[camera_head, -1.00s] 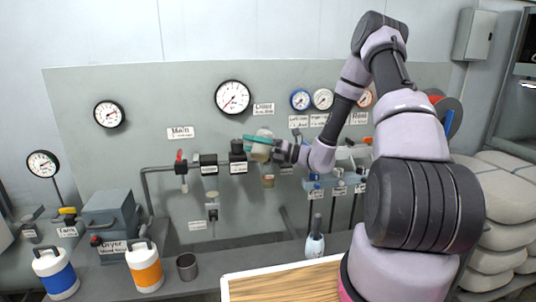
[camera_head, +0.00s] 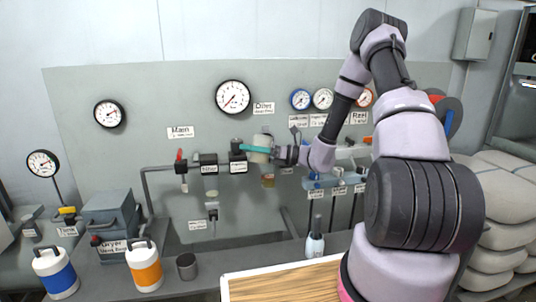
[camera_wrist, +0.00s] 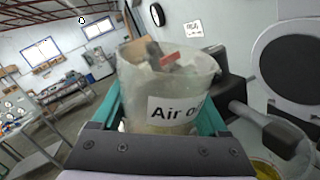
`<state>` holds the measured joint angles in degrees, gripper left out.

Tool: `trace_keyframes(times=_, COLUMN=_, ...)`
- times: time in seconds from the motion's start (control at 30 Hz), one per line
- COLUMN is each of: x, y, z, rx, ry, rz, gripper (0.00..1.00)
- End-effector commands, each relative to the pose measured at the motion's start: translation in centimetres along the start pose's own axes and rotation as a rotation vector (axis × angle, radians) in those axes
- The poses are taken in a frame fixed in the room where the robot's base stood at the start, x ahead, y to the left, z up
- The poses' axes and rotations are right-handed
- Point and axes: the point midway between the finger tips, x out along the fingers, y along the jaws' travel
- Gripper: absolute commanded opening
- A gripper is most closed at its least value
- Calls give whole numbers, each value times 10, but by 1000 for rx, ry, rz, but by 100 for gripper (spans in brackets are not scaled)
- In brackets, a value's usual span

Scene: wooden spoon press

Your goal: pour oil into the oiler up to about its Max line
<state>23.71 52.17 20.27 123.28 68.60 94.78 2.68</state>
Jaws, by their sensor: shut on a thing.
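My gripper (camera_head: 256,149) is shut on a translucent cup (camera_head: 262,140), held in front of the panel just above the oiler. In the wrist view the cup (camera_wrist: 172,78) sits between my teal fingers (camera_wrist: 157,112) with its "Air oil" label facing the camera. Pale yellowish liquid seems to lie low in it; the amount is unclear. The oiler's bowl (camera_head: 268,181) hangs below the cup and shows amber. In the wrist view the oiler bowl (camera_wrist: 270,163) is at the lower right corner with yellow oil inside. The Max line cannot be made out.
The pipe line with a red-handled valve (camera_head: 180,160) and black filter units (camera_head: 208,162) runs left of the cup. On the bench stand a blue-banded jug (camera_head: 55,272), an orange-banded jug (camera_head: 145,266), a grey cup (camera_head: 187,266) and a bottle (camera_head: 315,243).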

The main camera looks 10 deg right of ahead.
Motion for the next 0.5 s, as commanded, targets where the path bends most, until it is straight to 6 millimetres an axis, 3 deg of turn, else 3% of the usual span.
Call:
trace_keyframes(times=0.3, x=2, y=5, z=-39, rx=-309, ry=64, rz=1, gripper=16)
trace_keyframes(times=0.5, x=0, y=-3, z=-64, rx=-406, ry=83, rz=0, gripper=16)
